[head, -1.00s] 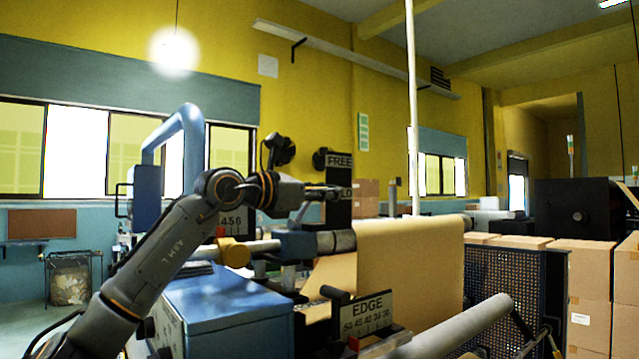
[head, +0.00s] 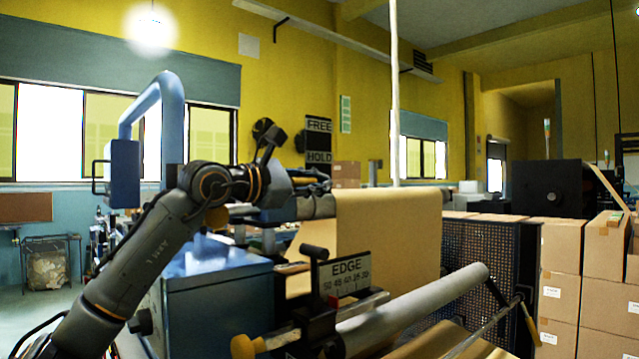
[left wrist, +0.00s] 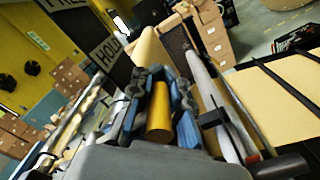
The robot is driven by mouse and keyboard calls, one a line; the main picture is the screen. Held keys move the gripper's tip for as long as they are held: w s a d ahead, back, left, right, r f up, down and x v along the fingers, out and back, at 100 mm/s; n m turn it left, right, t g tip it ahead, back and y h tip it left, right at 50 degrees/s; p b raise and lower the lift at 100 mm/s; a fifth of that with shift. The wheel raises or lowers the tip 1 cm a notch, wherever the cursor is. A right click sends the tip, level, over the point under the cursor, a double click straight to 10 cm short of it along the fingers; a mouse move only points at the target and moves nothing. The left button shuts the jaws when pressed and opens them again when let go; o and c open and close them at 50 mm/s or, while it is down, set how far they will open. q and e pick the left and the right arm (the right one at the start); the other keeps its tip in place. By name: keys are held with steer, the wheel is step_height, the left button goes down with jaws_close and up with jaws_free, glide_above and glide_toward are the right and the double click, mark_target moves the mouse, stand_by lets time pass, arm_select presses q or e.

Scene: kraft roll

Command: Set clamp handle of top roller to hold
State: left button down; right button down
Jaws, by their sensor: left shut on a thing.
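A black plate (head: 319,140) on the far side of the machine reads FREE above and HOLD below. The HOLD label also shows in the left wrist view (left wrist: 106,50). My left gripper (head: 313,181) is just below the HOLD label in the head view. In the left wrist view its two fingers (left wrist: 160,85) are closed around a yellow cylindrical grip, the clamp handle (left wrist: 159,118). The rest of the handle is mostly hidden by my gripper. The top roller (head: 317,207) lies below, with brown paper running off it. My right gripper is not in view.
An EDGE scale plate (head: 344,276) and a pale lower roller (head: 425,305) stand in front. A blue machine housing (head: 215,290) is below my left arm. A dark perforated guard (head: 490,255) and stacked cartons (head: 562,250) are at the right.

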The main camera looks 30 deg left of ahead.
arm_select(q)
steer(key=shift+w+f, duration=0.1)
steer(key=shift+f, duration=0.3)
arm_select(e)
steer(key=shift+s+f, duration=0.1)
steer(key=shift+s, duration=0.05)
arm_select(q)
steer(key=c, duration=1.5)
jaws_free()
steer(key=shift+o, duration=1.2)
steer(key=shift+s+r, duration=0.1)
steer(key=shift+s, duration=0.15)
steer(key=shift+s+a+r, duration=0.15)
steer(key=shift+s+a, duration=0.05)
steer(key=shift+a, duration=0.15)
steer(key=v, duration=1.2)
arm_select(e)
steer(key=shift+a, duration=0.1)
